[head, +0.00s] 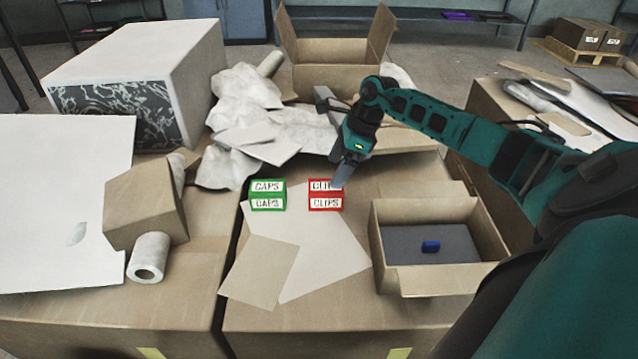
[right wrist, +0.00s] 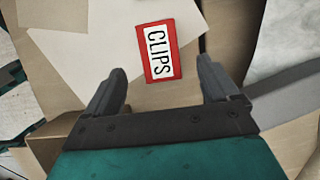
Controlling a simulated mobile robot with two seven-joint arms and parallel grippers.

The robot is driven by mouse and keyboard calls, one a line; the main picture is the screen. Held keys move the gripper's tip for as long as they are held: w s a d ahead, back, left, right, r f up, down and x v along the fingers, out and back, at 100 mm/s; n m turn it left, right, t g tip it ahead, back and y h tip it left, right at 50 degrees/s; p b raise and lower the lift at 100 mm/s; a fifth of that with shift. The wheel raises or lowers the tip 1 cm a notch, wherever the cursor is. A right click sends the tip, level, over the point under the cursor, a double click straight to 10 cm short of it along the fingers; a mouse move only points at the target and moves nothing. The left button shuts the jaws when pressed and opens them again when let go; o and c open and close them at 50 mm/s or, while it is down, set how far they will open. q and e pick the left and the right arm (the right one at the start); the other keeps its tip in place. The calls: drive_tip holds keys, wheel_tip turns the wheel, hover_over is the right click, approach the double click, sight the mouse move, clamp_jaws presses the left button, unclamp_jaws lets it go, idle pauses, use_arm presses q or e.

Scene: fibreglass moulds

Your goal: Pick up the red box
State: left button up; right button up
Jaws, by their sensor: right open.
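The red box (head: 325,203), labelled CLIPS, sits on white sheets on the cardboard surface, near the middle of the head view. In the right wrist view the red box (right wrist: 161,51) lies ahead of the fingers, between their lines and apart from them. My right gripper (head: 343,177) is above and just behind the box in the head view, covering part of its top label. In the right wrist view my right gripper (right wrist: 165,92) is open with nothing between its fingers. My left gripper is not in view.
A green box (head: 267,203) labelled CAPS stands left of the red box. An open carton (head: 440,279) with a small blue block (head: 431,246) inside is at the right. Crumpled white cloth (head: 245,100) and a larger open carton (head: 338,80) lie behind.

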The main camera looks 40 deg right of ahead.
sight(326, 186)
drive_tip(key=x, duration=0.3)
drive_tip(key=shift+w+a+f+b, duration=0.1)
drive_tip(key=shift+w+f+b, duration=0.05)
drive_tip(key=shift+f+b, duration=0.2)
drive_tip(key=b+x, duration=0.2)
drive_tip(key=x, duration=0.3)
drive_tip(key=shift+a+f, duration=0.1)
drive_tip(key=shift+f, duration=0.15)
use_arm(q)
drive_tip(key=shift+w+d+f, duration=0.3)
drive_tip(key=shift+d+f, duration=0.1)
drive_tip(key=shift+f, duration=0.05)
use_arm(e)
drive_tip(key=shift+c, duration=0.3)
drive_tip(key=c, duration=0.9)
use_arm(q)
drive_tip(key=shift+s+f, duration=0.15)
use_arm(e)
drive_tip(key=shift+c, duration=1)
drive_tip(key=shift+r, duration=0.2)
